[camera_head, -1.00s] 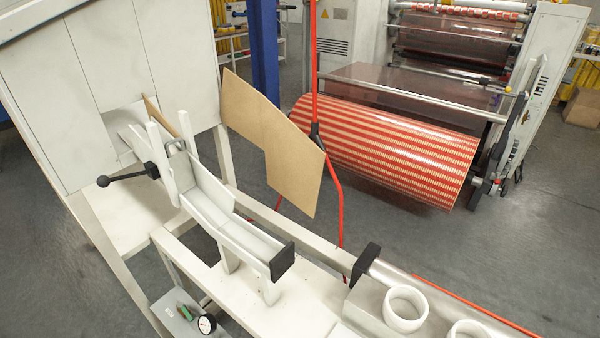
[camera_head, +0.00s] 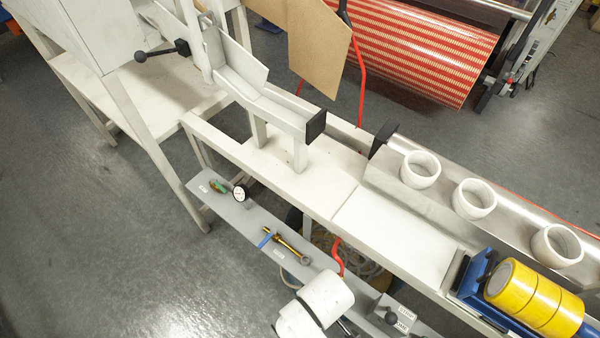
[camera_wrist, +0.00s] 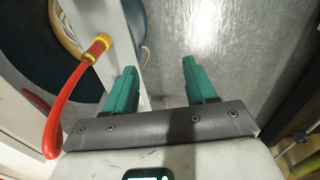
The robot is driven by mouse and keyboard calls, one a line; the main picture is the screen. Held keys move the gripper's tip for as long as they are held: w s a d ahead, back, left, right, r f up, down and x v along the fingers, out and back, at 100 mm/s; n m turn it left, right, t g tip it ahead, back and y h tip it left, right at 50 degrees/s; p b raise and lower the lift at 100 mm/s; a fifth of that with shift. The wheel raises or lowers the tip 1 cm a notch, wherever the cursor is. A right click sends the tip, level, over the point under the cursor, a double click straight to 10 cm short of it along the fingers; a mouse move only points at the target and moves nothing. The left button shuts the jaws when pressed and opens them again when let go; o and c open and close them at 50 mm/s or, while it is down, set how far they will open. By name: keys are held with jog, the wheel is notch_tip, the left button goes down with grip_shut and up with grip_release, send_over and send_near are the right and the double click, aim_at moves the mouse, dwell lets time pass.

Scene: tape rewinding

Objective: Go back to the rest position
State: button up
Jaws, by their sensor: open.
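My gripper (camera_wrist: 158,80) shows in the wrist view with its two green fingers apart and nothing between them. Grey floor lies beyond the fingertips. In the head view part of my white arm (camera_head: 318,300) shows at the bottom centre, below the white bench; the gripper itself does not show there. Yellow tape rolls (camera_head: 535,298) sit on a blue holder (camera_head: 478,272) at the right end of the bench. Several white rings (camera_head: 473,198) stand in a row on the metal rail behind.
A white chute (camera_head: 262,108) with a black end block stands on the bench (camera_head: 300,180). A lower shelf (camera_head: 245,222) holds a gauge and a brass-coloured tool. A red hose (camera_wrist: 75,95) is close left of my gripper. The floor (camera_head: 110,240) at left is clear.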

jog(key=w+d+r+m+t, duration=0.1)
jog(key=d+r+m+t, duration=0.3)
jog(key=d+r, duration=0.55)
jog(key=w+d+r+m+t, duration=0.1)
jog(key=d+r+m, duration=0.55)
jog(key=d, duration=0.55)
jog(key=s+d+f+g, duration=0.1)
jog(key=s+f+g, duration=0.3)
jog(key=s, duration=0.6)
notch_tip(320, 180, down, 2)
jog(key=shift+s+d+f+m, duration=0.1)
jog(key=shift+s+d+m, duration=0.2)
jog(key=shift+d+m, duration=0.15)
